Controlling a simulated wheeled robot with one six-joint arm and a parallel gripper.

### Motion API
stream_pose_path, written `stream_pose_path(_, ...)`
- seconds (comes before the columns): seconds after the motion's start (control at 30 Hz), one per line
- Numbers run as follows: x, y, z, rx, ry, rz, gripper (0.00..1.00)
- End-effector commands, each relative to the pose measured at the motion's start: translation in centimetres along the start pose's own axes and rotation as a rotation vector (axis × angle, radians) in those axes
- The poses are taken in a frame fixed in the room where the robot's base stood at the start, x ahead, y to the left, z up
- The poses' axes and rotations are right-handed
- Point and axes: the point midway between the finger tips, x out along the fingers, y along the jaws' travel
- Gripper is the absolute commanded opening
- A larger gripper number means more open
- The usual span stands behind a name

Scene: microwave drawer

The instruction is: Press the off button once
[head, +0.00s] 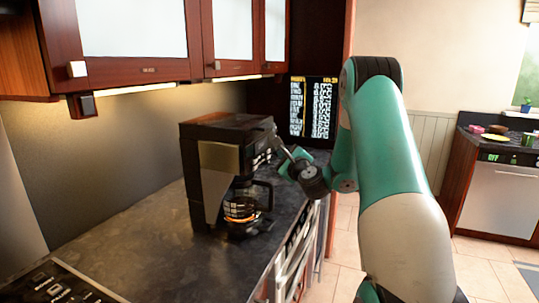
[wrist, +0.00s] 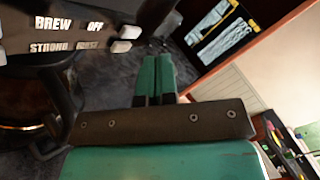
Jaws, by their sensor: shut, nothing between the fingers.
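The black and silver coffee maker (head: 215,165) stands on the dark counter in the head view. Its control panel (wrist: 65,30) fills the upper left of the wrist view, with the labels BREW, OFF and STRONG and a fourth that is hard to read. The off button (wrist: 130,31) is a small pale button right of the OFF label. Another pale button (wrist: 121,46) sits just below it. My gripper (wrist: 155,62) is shut and empty, its green fingers right of and below these buttons in the picture. In the head view my gripper (head: 281,148) is close to the machine's right side; contact cannot be told.
A glass carafe (head: 243,205) sits in the coffee maker. Wooden cabinets (head: 130,60) hang above the counter (head: 130,235). A black menu board (head: 313,108) stands behind. Another counter with a dishwasher (head: 497,195) is at the right.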

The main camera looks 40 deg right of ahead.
Motion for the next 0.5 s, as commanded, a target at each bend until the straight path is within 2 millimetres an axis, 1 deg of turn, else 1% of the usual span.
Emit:
stream_pose_path(0.03,-0.5,0.0,-0.7,-0.001,0.003,-0.004,0.00)
stream_pose_path(0.27,-2.1,-1.2,-1.9,-0.002,0.003,-0.004,0.00)
stream_pose_path(0.5,-3.0,-2.0,-2.2,0.000,0.001,-0.001,0.00)
